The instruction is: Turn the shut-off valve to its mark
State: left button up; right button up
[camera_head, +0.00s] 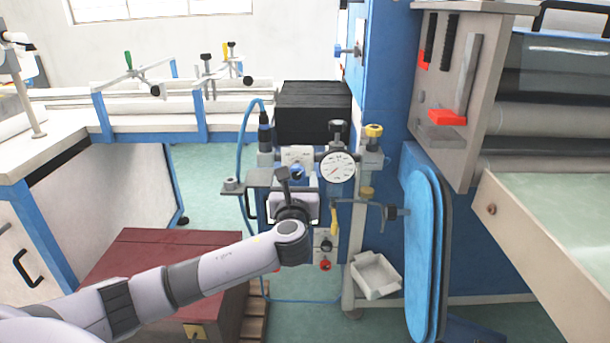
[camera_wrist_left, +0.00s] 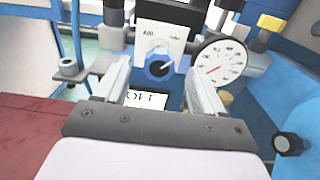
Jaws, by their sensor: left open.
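A blue round knob (camera_wrist_left: 159,65) with a dark pointer sits on a white plate marked AIR (camera_wrist_left: 158,38) in the left wrist view. Its pointer leans up and to the right. I take this knob for the shut-off valve. A sign reading OFF (camera_wrist_left: 146,100) shows below it, partly covered by my gripper. My left gripper (camera_wrist_left: 160,78) is open, its fingers left and right of the knob in the picture; I cannot tell whether they touch it. In the head view, my left gripper (camera_head: 294,200) is in front of the panel, just below the white plate (camera_head: 297,156).
A round pressure gauge (camera_head: 337,167) is right of the knob. A yellow lever (camera_head: 334,216) and a red knob (camera_head: 325,265) are lower down. A blue padded board (camera_head: 420,245) stands to the right. A dark red chest (camera_head: 150,255) lies below my left arm.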

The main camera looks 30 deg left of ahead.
aim_at(296, 174)
pick_arm(q)
jog(key=shift+b+x, duration=0.6)
jog(key=shift+x, duration=2.7)
jog(key=c, duration=1)
